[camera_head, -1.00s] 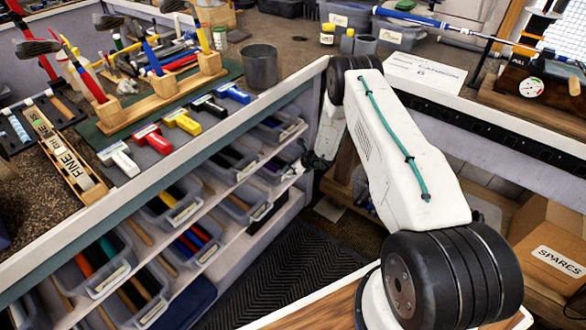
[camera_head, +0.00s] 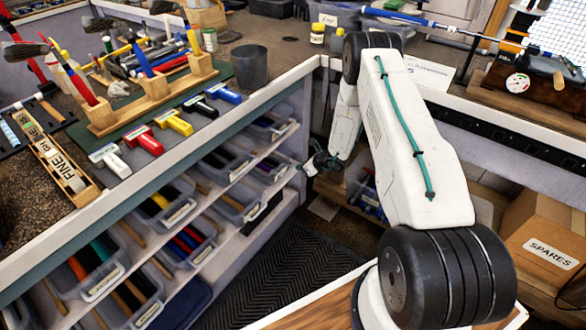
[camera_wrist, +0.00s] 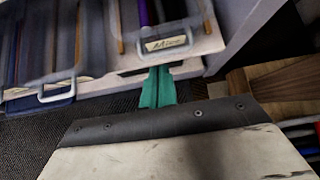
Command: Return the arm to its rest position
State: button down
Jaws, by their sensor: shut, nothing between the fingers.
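My arm is folded, with its elbow high and its forearm hanging down between the bench corner and the floor.
A SPARES box (camera_head: 548,235) stands right. Dark matting (camera_head: 290,260) covers the open floor.

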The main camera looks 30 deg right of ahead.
jog(key=s+a+r+n+g+y, duration=0.25)
jog(key=s+a+r+n, duration=0.35)
jog(key=r, duration=0.5)
jog(key=s+a+r+n+g+y, duration=0.1)
jog(key=s+a+r+n+g, duration=0.3)
jog(key=s+r+n, duration=0.45)
jog(key=s+a+r+n+g+y, duration=0.1)
jog(key=s+a+r+n+g, duration=0.35)
jog(key=r, duration=0.75)
jog(key=s+r+n+t+h, duration=0.2)
jog(key=s+r+n+h, duration=0.2)
jog(key=s+r, duration=0.7)
jog(key=s+r+n+t+h, duration=0.1)
jog(key=s+r+n+h, duration=0.4)
jog(key=s+r, duration=0.5)
jog(key=s+a+n, duration=0.1)
jog(key=s+n, duration=0.1)
jog(key=s, duration=0.3)
jog(key=shift+s+r+n+t, duration=0.2)
jog(key=shift+r+n+t, duration=0.1)
jog(key=shift+r+t, duration=0.1)
